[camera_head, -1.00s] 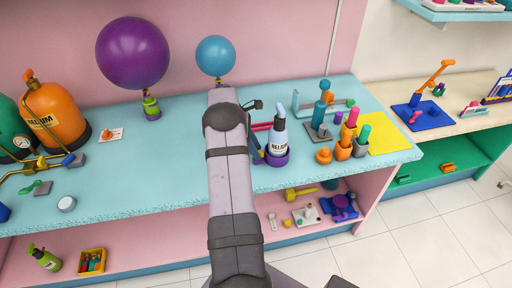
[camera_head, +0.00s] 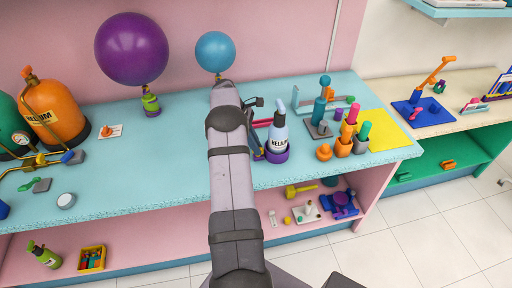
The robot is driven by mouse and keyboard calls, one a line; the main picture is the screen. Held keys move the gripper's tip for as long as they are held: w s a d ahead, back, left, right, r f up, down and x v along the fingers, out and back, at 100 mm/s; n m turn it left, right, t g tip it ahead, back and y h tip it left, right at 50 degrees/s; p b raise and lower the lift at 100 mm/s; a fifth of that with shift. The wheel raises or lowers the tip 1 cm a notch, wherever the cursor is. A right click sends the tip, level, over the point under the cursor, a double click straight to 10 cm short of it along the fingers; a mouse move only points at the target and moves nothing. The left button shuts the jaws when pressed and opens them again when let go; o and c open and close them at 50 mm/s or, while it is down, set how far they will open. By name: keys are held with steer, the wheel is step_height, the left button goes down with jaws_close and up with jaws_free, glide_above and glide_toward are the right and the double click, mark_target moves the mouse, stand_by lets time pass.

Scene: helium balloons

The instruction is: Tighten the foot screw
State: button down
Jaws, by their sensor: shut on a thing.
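My arm reaches up the middle of the view and over the bench. A small dark part of its wrist end sticks out to the right of the top. My gripper's jaws are hidden behind the arm, and so is whatever is between them. I cannot make out the foot screw. Just right of the arm, a pink-red bar (camera_head: 262,123) and a dark purple piece show in part. A pale blue and white bottle marked HELIUM (camera_head: 278,136) stands upright in a purple base (camera_head: 277,156) beside them.
An orange helium tank (camera_head: 52,112) and brass tubing are at left. A purple balloon (camera_head: 131,49) and a blue balloon (camera_head: 215,52) float at the back. A teal upright tool (camera_head: 321,103), an orange cone (camera_head: 323,152) and colored markers stand at right.

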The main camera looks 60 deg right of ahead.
steer(key=shift+d+m+y+b, duration=0.1)
steer(key=shift+m+y+b, duration=0.25)
steer(key=shift+m, duration=0.95)
steer(key=shift+r+g, duration=0.1)
steer(key=shift+g, duration=0.2)
steer(key=shift+w, duration=0.1)
steer(key=c, duration=1.8)
jaws_free()
steer(key=shift+o, duration=0.2)
steer(key=shift+r+n, duration=0.15)
steer(key=shift+n, duration=0.15)
